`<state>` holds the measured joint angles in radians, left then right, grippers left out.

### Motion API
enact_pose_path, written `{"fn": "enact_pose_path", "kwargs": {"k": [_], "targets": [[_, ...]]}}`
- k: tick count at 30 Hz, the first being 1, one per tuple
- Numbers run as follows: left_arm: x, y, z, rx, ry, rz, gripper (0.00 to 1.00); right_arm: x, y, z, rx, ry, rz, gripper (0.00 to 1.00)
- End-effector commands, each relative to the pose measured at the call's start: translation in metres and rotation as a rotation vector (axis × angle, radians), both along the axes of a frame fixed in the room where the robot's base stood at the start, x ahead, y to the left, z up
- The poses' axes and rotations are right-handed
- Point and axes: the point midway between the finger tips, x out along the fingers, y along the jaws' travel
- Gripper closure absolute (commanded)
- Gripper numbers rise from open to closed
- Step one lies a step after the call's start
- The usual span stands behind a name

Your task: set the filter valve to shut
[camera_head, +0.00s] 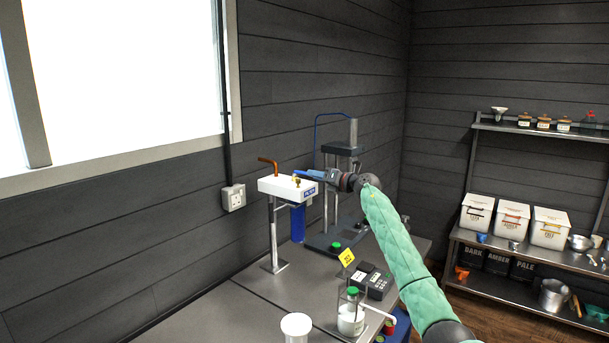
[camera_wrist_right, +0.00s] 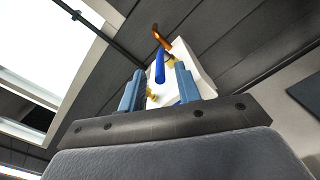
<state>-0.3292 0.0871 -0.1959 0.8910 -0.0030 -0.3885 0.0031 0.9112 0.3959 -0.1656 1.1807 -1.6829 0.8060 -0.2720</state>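The filter (camera_head: 285,188) is a white box on a metal post, with a blue label on its front, a copper spout and a blue cylinder hanging below. It also shows in the wrist view (camera_wrist_right: 203,75). The filter valve's blue lever (camera_wrist_right: 160,67) stands out in the wrist view, with brass fittings near it. My right gripper (camera_head: 312,174) is at the right side of the box, close to its top. In the wrist view its two blue fingers (camera_wrist_right: 158,86) are apart, with the lever between or just beyond their tips. I cannot tell whether they touch it. My left gripper is out of view.
A dark stand with a metal column (camera_head: 353,135) is just behind my right gripper. On the bench are a keypad device (camera_head: 375,283), a yellow tag (camera_head: 346,257), a green-capped bottle (camera_head: 351,318) and a white cup (camera_head: 296,325). Shelves (camera_head: 530,130) stand at the right.

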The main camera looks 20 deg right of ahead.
Motion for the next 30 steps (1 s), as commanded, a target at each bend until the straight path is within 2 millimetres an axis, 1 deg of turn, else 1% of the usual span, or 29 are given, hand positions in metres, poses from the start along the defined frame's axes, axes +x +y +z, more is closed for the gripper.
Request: {"fn": "enact_pose_path", "kwargs": {"k": [1, 4, 10, 15, 22, 24, 26, 27, 30], "targets": [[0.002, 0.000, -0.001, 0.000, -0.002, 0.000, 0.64, 0.007, 0.006, 0.000, 0.004, 0.000, 0.001, 0.67], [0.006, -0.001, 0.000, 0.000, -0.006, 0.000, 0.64, 0.018, 0.015, 0.000, 0.002, -0.001, 0.001, 0.67], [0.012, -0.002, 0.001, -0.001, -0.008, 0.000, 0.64, 0.034, 0.027, 0.000, 0.001, -0.001, 0.000, 0.67], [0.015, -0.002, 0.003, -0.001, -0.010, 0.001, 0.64, 0.039, 0.031, 0.000, -0.001, -0.001, 0.000, 0.67], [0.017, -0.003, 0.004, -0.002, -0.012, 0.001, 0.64, 0.039, 0.031, 0.000, -0.001, -0.001, 0.000, 0.67], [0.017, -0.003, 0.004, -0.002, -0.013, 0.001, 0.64, 0.039, 0.031, 0.000, -0.001, -0.001, 0.000, 0.80], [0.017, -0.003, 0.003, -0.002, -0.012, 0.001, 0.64, 0.039, 0.031, 0.000, -0.001, -0.001, 0.000, 0.92], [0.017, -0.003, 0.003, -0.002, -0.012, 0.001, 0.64, 0.039, 0.031, 0.000, -0.001, -0.001, 0.000, 1.00], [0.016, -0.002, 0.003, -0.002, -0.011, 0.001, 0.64, 0.039, 0.031, 0.000, -0.001, -0.001, 0.000, 1.00]]}}
